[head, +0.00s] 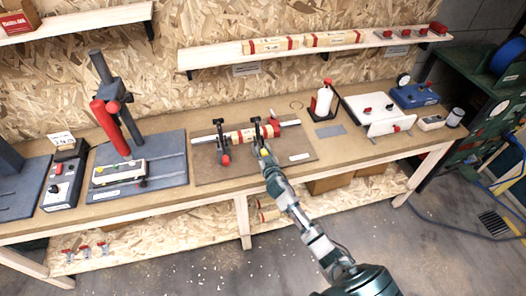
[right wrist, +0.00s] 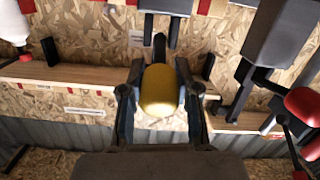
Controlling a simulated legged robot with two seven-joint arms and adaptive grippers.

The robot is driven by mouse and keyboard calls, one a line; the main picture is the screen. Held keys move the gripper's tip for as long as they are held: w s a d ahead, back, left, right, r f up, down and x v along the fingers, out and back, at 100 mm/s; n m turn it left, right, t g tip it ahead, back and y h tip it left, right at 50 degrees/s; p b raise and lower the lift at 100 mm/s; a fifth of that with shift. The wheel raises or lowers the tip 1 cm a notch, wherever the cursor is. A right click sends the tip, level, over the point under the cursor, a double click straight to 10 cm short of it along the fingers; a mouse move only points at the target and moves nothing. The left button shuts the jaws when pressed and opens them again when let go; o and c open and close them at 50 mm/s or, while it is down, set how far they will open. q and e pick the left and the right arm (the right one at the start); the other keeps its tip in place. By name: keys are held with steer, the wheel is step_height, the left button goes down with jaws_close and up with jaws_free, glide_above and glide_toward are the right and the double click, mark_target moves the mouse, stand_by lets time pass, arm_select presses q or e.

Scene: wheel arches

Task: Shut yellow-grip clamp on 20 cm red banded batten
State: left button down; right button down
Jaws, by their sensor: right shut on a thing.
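The red banded batten (head: 245,136) lies along a metal bar on a brown board on the bench in the head view. The yellow-grip clamp (head: 257,128) stands at the right part of the batten. Its yellow grip (right wrist: 160,90) is between the fingers of my right gripper (right wrist: 160,104) in the right wrist view. My right gripper also shows in the head view (head: 264,154), shut on that grip. It hides part of the clamp. I cannot tell whether the clamp's jaw touches the batten. My left gripper is not in view.
A second clamp with a red grip (head: 225,158) stands at the batten's left. A press with a red handle (head: 110,128) is farther left. A white bottle in a stand (head: 323,102) is at the right. A shelf (head: 310,50) with more banded battens runs above.

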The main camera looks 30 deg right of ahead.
steer(key=shift+w+d+r, duration=0.1)
steer(key=shift+r, duration=0.25)
steer(key=c, duration=0.9)
jaws_free()
steer(key=shift+c, duration=0.2)
steer(key=shift+o, duration=0.7)
steer(key=shift+f, duration=0.25)
steer(key=shift+s+f, duration=0.1)
steer(key=shift+s, duration=0.2)
steer(key=v, duration=1.1)
steer(key=shift+s, duration=0.2)
